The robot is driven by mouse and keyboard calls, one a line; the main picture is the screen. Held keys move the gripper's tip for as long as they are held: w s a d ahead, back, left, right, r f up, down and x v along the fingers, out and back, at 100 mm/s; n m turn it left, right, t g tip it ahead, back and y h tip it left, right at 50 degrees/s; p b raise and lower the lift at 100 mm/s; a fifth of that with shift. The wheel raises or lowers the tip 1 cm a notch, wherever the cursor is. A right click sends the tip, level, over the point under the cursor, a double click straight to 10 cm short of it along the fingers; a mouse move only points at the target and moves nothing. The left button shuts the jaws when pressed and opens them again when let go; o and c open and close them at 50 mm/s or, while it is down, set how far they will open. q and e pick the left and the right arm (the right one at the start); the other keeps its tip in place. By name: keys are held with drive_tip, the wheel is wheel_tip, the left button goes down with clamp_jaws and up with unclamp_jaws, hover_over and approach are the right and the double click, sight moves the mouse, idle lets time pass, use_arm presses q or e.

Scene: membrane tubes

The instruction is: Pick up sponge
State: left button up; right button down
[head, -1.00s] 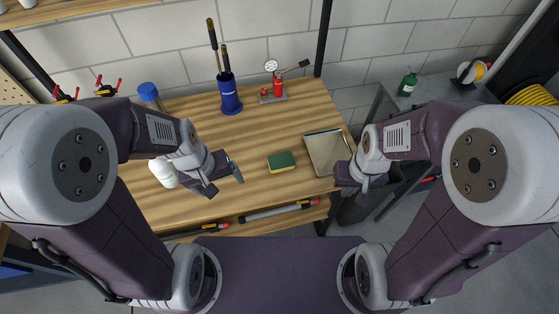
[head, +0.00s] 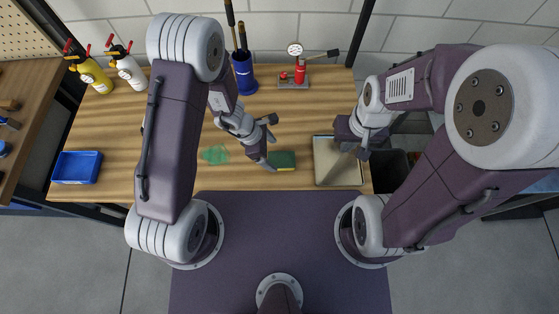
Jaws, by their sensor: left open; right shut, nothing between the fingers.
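The sponge (head: 283,161), dark green on top with a yellow edge, lies flat on the wooden table (head: 110,150) near its front edge. My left gripper (head: 274,142) is open just above and to the left of the sponge, with its fingers pointing toward it. Whether a finger touches the sponge I cannot tell; nothing is between the fingers. My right gripper (head: 362,152) is shut and empty over the right part of the table, above the tray.
A shallow metal tray (head: 335,178) is right of the sponge. A blue cup with tools (head: 244,75) and a red pump with a gauge (head: 300,72) stand behind. A green patch (head: 215,154) lies left of my gripper.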

sight(280, 160)
use_arm(q)
drive_tip(key=shift+w+d+f, duration=0.1)
drive_tip(key=shift+w+f, duration=0.25)
drive_tip(key=shift+w, duration=0.1)
drive_tip(key=shift+w+d+f, duration=0.1)
drive_tip(key=shift+d+f, duration=0.1)
drive_tip(key=shift+d, duration=0.05)
drive_tip(key=f, duration=0.1)
drive_tip(key=s+d+f, duration=0.1)
drive_tip(key=d+f, duration=0.1)
drive_tip(key=shift+s+f, duration=0.2)
drive_tip(key=shift+s, duration=0.1)
drive_tip(key=shift+w+d+f, duration=0.1)
drive_tip(key=shift+f, duration=0.15)
drive_tip(key=shift+w+f, duration=0.15)
drive_tip(key=shift+w, duration=0.15)
drive_tip(key=shift+s, duration=0.15)
drive_tip(key=c, duration=1.4)
